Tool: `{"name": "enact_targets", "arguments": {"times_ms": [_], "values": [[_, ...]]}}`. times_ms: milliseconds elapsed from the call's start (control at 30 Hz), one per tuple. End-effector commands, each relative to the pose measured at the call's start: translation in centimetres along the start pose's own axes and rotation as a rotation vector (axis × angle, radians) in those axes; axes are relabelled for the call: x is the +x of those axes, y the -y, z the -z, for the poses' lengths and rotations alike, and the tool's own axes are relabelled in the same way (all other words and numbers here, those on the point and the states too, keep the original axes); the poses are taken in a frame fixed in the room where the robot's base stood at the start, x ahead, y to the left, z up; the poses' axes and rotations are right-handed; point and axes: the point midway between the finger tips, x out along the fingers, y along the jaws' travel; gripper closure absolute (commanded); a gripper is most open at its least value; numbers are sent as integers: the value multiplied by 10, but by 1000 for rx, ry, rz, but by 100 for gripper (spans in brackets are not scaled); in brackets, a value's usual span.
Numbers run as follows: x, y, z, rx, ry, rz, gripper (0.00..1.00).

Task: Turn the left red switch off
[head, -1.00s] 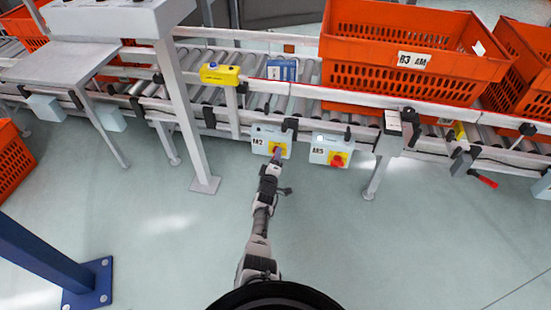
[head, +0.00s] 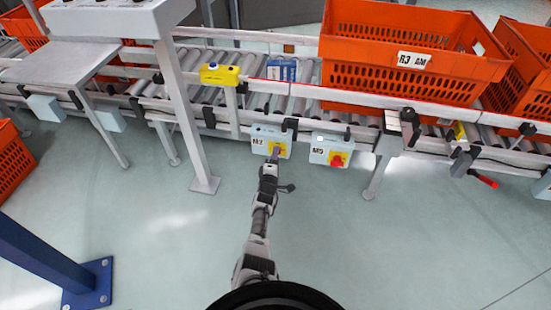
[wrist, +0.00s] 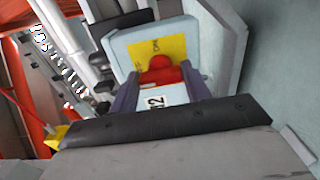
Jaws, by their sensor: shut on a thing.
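The left switch box, light blue with a yellow plate (head: 283,148), hangs on the conveyor's front side. In the wrist view its red switch knob (wrist: 160,70) sits on the yellow plate (wrist: 172,48), between the two fingers of my gripper (wrist: 157,84). My gripper (head: 274,154) is at the front of this box in the head view and is shut on the red knob. In the head view the left knob is mostly hidden by the gripper. The right box (head: 320,148) has its red knob (head: 337,159) in plain view, with nothing touching it.
A roller conveyor (head: 290,102) runs behind the boxes. Orange totes (head: 370,72) stand on it. A grey post (head: 185,115) stands to the left.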

Motion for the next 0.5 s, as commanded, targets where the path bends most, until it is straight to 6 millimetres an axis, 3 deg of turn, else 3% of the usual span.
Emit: {"name": "enact_targets", "arguments": {"times_ms": [100, 133, 300, 500], "values": [[1, -2, 0, -2, 0, -2, 76], [1, -2, 0, -2, 0, -2, 52], [1, -1, 0, -1, 0, -2, 31], [0, 0, 0, 0, 0, -1, 31]]}}
